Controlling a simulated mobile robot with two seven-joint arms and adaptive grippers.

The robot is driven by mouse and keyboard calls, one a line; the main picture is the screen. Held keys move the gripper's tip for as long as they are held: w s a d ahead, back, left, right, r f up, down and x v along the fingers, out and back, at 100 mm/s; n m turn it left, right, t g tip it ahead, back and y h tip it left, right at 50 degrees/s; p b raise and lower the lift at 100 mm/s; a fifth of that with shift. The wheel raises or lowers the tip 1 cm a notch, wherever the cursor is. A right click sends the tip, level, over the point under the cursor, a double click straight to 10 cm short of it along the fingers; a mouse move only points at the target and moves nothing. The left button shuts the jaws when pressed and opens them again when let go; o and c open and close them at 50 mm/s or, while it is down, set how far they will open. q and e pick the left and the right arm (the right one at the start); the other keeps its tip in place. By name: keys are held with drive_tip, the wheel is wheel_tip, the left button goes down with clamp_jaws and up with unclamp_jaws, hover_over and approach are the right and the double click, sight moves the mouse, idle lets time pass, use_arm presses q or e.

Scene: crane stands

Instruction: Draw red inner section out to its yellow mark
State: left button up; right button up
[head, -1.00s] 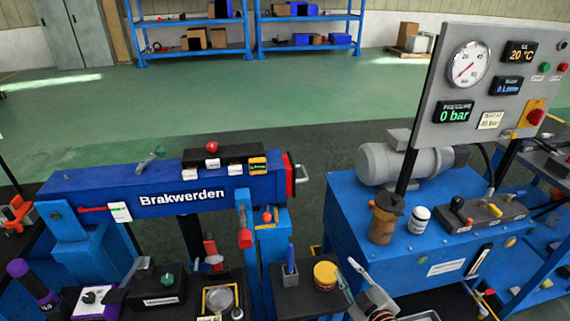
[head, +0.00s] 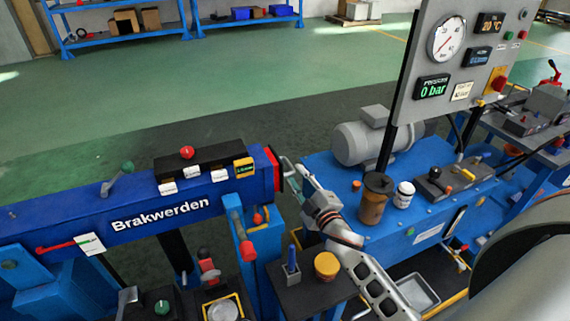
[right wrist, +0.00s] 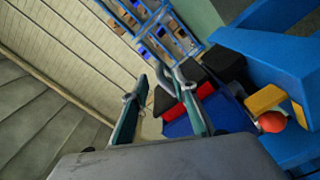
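The red inner section (head: 272,168) shows as a red end at the right end of the blue boom marked Brakwerden (head: 150,215). A grey loop handle (head: 287,166) sticks out from it. No yellow mark shows on the inner section. My right gripper (head: 298,174) is right beside the handle in the head view. In the right wrist view its two fingers (right wrist: 163,105) are apart, with the handle (right wrist: 181,76) by the tip of the right finger. Red parts of the boom end (right wrist: 188,87) show behind it. I cannot tell whether finger and handle touch. My left gripper is out of view.
A blue bench with a grey motor (head: 365,140) and a gauge panel (head: 455,60) stands right of my arm. A small black stand with a yellow-topped pot (head: 326,265) is below the gripper. Green floor lies open behind.

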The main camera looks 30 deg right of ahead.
sight(292, 169)
drive_tip(key=w, duration=0.7)
drive_tip(key=shift+d, duration=0.15)
drive_tip(key=shift+s, duration=0.1)
